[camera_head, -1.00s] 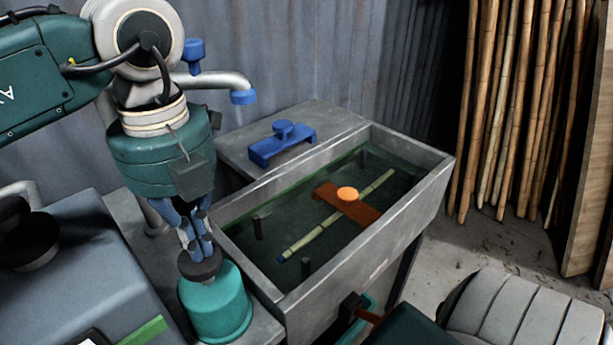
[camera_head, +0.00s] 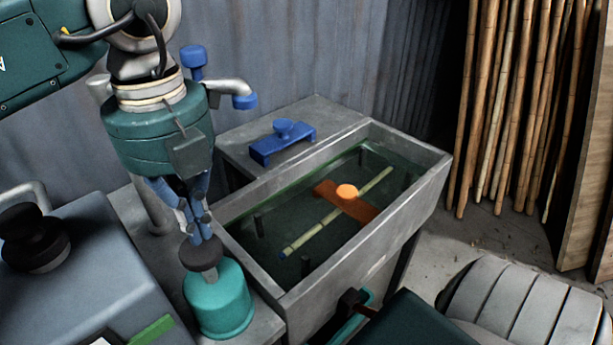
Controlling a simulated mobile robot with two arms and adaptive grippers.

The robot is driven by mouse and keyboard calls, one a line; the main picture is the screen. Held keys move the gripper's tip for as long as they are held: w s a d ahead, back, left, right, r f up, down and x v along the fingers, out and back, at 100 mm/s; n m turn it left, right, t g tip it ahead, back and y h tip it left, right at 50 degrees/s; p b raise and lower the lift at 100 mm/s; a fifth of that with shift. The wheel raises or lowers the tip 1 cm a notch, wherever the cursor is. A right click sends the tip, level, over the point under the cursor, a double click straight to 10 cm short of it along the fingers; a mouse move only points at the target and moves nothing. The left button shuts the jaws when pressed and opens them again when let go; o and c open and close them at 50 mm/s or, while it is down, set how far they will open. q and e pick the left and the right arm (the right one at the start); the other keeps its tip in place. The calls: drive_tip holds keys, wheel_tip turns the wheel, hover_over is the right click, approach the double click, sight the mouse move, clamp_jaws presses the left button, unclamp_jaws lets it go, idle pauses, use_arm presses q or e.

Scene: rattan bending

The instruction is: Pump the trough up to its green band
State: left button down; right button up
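The grey stone trough (camera_head: 365,268) stands in the middle, with greenish water (camera_head: 277,232) in it. A thin green band (camera_head: 290,187) shows along its inner far wall, close to the water surface; the exact level against it is hard to tell. A teal pump (camera_head: 220,303) with a dark round knob (camera_head: 201,255) stands at the trough's front left. My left gripper (camera_head: 205,238) points down, its blue fingers close together, with the tips at the top of the knob. The knob sits on a short neck above the pump body. I cannot make out my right gripper.
A bamboo stick (camera_head: 309,237) and an orange clamp (camera_head: 358,209) lie in the trough. A blue clamp (camera_head: 282,144) rests on the back ledge, beside a blue-tipped spout (camera_head: 244,101). A grey box (camera_head: 85,268) with a black knob stands left. Bamboo poles (camera_head: 505,110) lean at right.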

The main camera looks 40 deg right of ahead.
use_arm(q)
drive_tip(key=shift+r+p, duration=0.45)
drive_tip(key=shift+r, duration=0.15)
wheel_tip(320, 180, up, 3)
drive_tip(key=shift+r+p, duration=0.2)
drive_tip(key=shift+p, duration=0.95)
drive_tip(key=shift+r+p, duration=0.3)
drive_tip(key=shift+r, duration=0.4)
